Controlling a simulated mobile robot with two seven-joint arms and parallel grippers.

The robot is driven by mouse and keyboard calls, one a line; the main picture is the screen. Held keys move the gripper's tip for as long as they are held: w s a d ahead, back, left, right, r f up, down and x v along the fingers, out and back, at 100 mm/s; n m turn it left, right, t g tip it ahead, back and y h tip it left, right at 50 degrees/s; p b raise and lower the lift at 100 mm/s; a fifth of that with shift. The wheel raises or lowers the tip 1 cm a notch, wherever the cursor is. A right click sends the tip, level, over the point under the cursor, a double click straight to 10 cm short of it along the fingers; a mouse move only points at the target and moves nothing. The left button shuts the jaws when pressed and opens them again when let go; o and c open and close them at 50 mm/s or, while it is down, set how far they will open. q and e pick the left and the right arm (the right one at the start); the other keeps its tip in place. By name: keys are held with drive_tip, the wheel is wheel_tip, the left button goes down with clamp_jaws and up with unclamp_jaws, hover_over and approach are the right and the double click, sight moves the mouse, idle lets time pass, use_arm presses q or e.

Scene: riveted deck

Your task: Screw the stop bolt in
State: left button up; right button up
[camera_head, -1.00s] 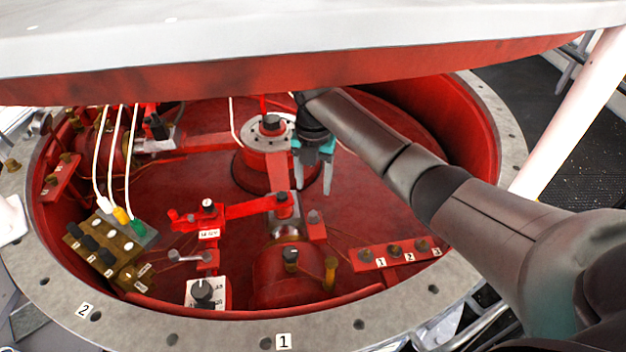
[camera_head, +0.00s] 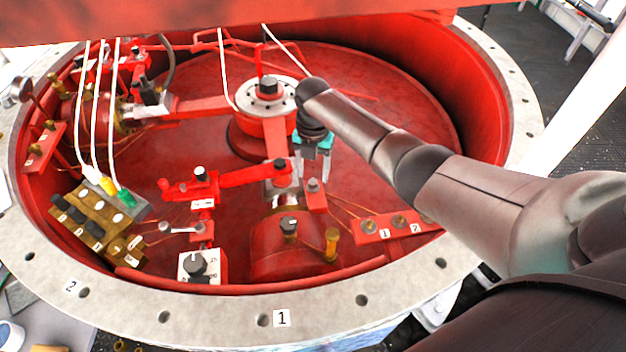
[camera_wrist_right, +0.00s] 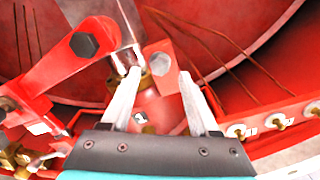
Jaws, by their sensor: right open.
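The stop bolt appears to be the grey hex-headed bolt (camera_head: 313,184) on a small upright red block (camera_head: 316,201) beside the lever's pivot. In the right wrist view the bolt head (camera_wrist_right: 159,63) shows between and slightly beyond my fingertips. My right gripper (camera_head: 313,174) is open and empty, pointing down just above the block. In the wrist view its two fingers (camera_wrist_right: 159,80) lie to either side of the bolt's line, with no contact visible. How deep the bolt sits in the block cannot be told. My left gripper is not in view.
A red lever arm (camera_head: 250,178) with a dark bolt lies just left of the block. A red strip (camera_head: 385,229) with numbered studs is to the right. The grey flange ring (camera_head: 215,308) surrounds the well. A red-edged cover (camera_head: 200,22) hangs over the back.

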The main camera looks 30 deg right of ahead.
sight(313, 183)
drive_tip(key=shift+f+b, duration=0.3)
drive_tip(key=shift+f, duration=1)
drive_tip(key=shift+c, duration=0.3)
clamp_jaws()
